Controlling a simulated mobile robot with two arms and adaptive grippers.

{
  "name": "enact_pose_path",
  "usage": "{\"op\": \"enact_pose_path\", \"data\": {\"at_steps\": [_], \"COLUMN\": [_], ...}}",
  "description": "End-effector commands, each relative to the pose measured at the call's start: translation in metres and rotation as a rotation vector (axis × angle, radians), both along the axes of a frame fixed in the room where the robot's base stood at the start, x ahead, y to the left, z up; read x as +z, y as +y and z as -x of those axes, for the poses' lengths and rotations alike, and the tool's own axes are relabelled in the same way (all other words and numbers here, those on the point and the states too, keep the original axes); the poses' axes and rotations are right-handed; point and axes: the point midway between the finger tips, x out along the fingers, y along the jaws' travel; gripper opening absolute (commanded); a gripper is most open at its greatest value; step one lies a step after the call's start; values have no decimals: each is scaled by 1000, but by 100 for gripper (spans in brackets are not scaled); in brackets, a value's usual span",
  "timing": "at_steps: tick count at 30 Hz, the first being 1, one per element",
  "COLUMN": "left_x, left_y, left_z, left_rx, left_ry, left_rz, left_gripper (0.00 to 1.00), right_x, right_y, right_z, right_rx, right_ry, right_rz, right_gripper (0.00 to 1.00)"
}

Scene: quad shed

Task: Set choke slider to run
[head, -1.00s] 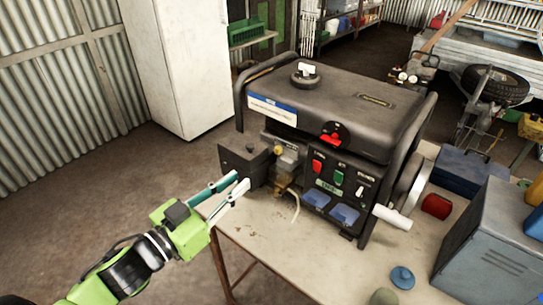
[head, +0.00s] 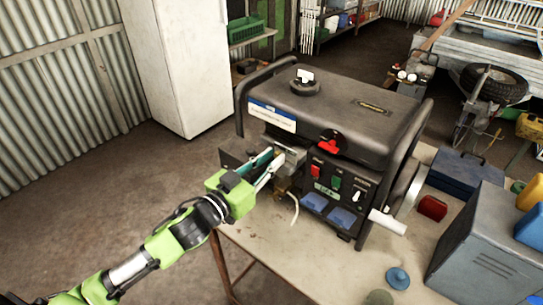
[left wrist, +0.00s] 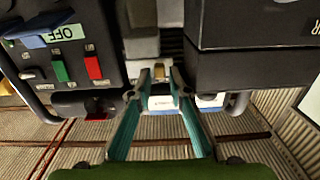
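The black generator (head: 340,115) stands on the workbench, with its dark air-filter box (head: 234,152) at the lower left. My left gripper (head: 275,166) reaches into the gap between that box and the control panel. In the left wrist view its two teal fingers (left wrist: 160,80) are apart, with a small gold-yellow piece (left wrist: 159,71) between or just beyond the tips. This may be the choke slider; I cannot tell whether the fingers touch it. In the head view the fingers cover that spot. My right gripper is not in view.
The control panel (head: 335,190) with red and green switches is just right of the fingers. A red lever (head: 329,147) is above it. A thin pale hose (head: 295,210) hangs below. A grey metal case (head: 485,245) stands on the workbench (head: 290,255) at the right.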

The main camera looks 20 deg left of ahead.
Motion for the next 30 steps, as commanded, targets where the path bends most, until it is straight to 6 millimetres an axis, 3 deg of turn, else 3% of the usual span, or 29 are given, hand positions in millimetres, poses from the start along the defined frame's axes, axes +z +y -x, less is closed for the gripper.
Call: {"op": "enact_pose_path", "data": {"at_steps": [11, 14, 30], "left_x": [0, 0, 0], "left_y": [-2, -2, 6], "left_z": [-5, -5, -8], "left_rx": [0, 0, 2], "left_ry": [0, 0, 0], "left_rz": [0, 0, -1], "left_gripper": [18, 0, 0], "right_x": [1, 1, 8], "right_y": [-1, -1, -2], "right_z": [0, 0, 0], "right_rx": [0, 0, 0], "right_ry": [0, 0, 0], "right_rz": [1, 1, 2], "right_gripper": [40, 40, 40]}}
